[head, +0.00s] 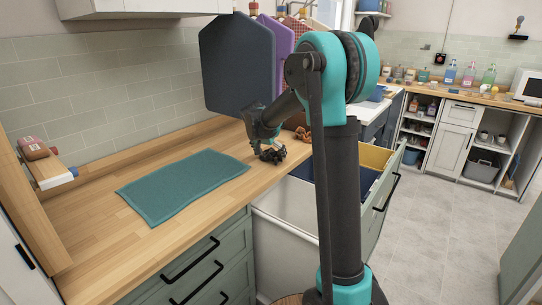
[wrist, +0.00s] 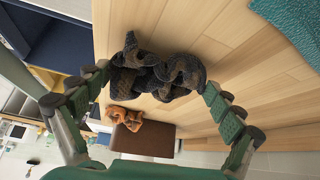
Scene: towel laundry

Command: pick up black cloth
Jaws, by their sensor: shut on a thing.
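The black cloth (wrist: 160,72) is a crumpled dark bundle between the two fingers of my gripper (wrist: 157,82) in the wrist view. The fingers touch it from both sides and are shut on it. In the head view the black cloth (head: 272,154) is a small dark lump just below my gripper (head: 266,138), by the wooden counter's right edge. I cannot tell whether it is clear of the counter.
A flat teal towel (head: 183,187) lies left on the counter (head: 105,218). An orange-brown cloth (wrist: 138,118) and a brown block (wrist: 150,140) lie near the black cloth. An open drawer (head: 380,195) juts out at right.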

